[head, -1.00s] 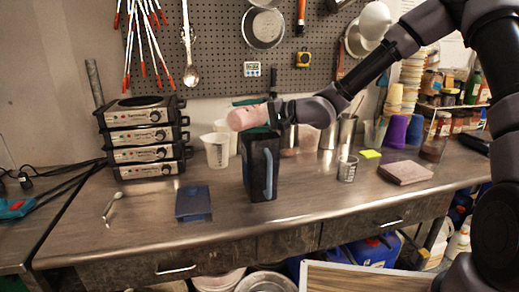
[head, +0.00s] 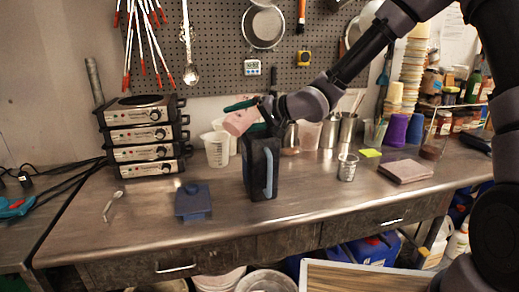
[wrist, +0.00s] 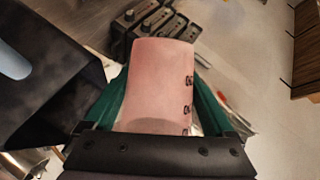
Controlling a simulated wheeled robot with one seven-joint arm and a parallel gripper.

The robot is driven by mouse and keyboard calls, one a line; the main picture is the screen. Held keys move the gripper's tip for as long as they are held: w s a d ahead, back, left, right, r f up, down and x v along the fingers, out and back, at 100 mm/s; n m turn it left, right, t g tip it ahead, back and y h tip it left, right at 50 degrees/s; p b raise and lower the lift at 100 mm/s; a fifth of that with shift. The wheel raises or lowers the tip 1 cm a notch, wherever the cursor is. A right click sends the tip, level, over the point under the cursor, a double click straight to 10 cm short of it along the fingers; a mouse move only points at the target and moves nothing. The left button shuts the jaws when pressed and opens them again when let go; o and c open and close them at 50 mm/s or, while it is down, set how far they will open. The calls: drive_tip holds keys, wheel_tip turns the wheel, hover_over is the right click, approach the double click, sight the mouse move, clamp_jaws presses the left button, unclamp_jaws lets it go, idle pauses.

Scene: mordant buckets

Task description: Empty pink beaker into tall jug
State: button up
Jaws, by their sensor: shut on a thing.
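The pink beaker (head: 239,122) is tipped well over, its left end lower, just above the upper left rim of the tall jug. My gripper (head: 250,116), with green fingers, is shut on the beaker's sides. In the wrist view the beaker (wrist: 160,80) lies between the two green fingers of my gripper (wrist: 158,95). The tall jug (head: 256,175) is dark with a pale blue handle and stands upright on the bench. It fills the left of the wrist view (wrist: 45,95). The beaker's contents and the inside of the jug are hidden.
A white measuring jug (head: 216,150) stands just behind and left of the tall jug. Stacked hotplates (head: 145,137) are farther left. A blue flat object (head: 193,203) lies at front left. A small metal beaker (head: 347,168) and a brown block (head: 404,171) are to the right. The bench front is mostly clear.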

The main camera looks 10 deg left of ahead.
sight(233, 130)
drive_tip(key=shift+s+a+f+n, duration=0.1)
drive_tip(key=shift+f+n, duration=0.1)
drive_tip(key=shift+n, duration=0.1)
drive_tip(key=shift+r+n+t+h+b, duration=0.3)
drive_tip(key=shift+n+t+h+b, duration=0.1)
drive_tip(key=shift+n+t+b, duration=0.15)
drive_tip(key=shift+s+a+r+n+t+b, duration=0.15)
drive_tip(key=shift+r+n+t+b, duration=0.2)
drive_tip(key=shift+n, duration=0.3)
drive_tip(key=shift+s+a+f+n+t+h+b, duration=0.35)
drive_tip(key=shift+s+f+n+b, duration=0.2)
drive_tip(key=shift+f+n+b, duration=0.1)
drive_tip(key=shift+s+a+f+n+t+h+b, duration=0.2)
drive_tip(key=shift+s+f+n+t+h+b, duration=0.15)
drive_tip(key=shift+s+f+n+b, duration=0.2)
drive_tip(key=shift+s+a+f+n+t+b, duration=0.2)
drive_tip(key=shift+s+f+n+t+b, duration=0.1)
drive_tip(key=shift+f+n+t+b, duration=0.3)
drive_tip(key=shift+s+a+f+n+h+b, duration=0.1)
drive_tip(key=shift+s+f+n+h+b, duration=0.1)
drive_tip(key=shift+n+h+b, duration=0.35)
drive_tip(key=shift+t+y, duration=0.25)
drive_tip(key=shift+t, duration=0.05)
